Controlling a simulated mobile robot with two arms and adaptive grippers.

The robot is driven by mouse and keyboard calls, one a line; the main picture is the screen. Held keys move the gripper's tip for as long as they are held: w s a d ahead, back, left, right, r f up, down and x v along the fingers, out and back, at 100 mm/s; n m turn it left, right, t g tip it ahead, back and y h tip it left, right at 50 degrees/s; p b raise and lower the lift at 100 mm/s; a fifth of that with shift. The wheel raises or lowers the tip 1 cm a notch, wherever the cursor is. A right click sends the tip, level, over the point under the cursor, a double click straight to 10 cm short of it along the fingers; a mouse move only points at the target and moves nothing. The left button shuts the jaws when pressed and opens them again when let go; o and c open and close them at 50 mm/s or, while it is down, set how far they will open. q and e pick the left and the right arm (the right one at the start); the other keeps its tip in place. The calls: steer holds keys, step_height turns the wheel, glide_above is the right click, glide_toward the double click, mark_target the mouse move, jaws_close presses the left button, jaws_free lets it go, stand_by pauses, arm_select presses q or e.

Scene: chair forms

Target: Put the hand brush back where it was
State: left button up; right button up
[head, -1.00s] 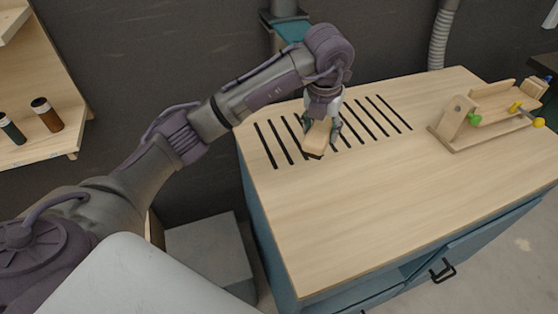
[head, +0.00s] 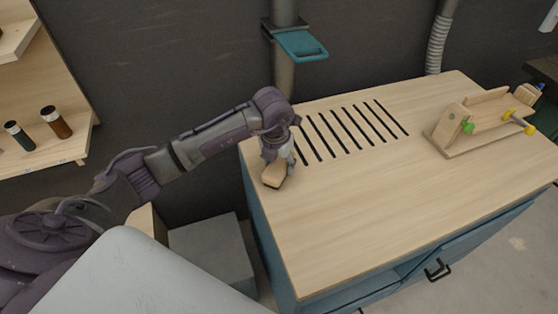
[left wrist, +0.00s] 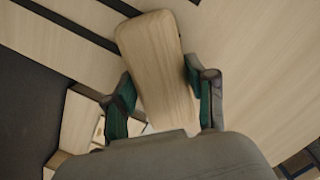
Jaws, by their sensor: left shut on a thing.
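The hand brush (head: 273,176) has a pale wooden body with a dark lower edge. It is at the left end of the wooden bench top (head: 380,200), left of the slots. My left gripper (head: 277,163) is shut on it from above. In the left wrist view the brush's wooden back (left wrist: 158,70) lies between the two green-padded fingers of the gripper (left wrist: 163,95). I cannot tell whether the brush touches the bench top. Its bristles are mostly hidden. My right gripper is not in view.
Black slots (head: 350,130) run across the back left of the bench top. A wooden jig (head: 480,120) with green and yellow knobs stands at the back right. A shelf (head: 45,145) with bottles is at the left. The bench's middle and front are clear.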

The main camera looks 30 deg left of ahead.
mark_target(276, 167)
arm_select(q)
steer(key=o, duration=0.7)
steer(key=shift+f, duration=0.15)
steer(key=shift+c, duration=0.2)
steer(key=o, duration=0.5)
steer(key=shift+c, duration=0.2)
steer(key=shift+r, duration=0.45)
step_height(276, 167, up, 11)
steer(key=s+b, duration=0.1)
steer(key=b, duration=0.1)
steer(key=shift+s+r+b, duration=0.2)
steer(key=shift+s+b, duration=0.15)
steer(key=shift+s, duration=0.05)
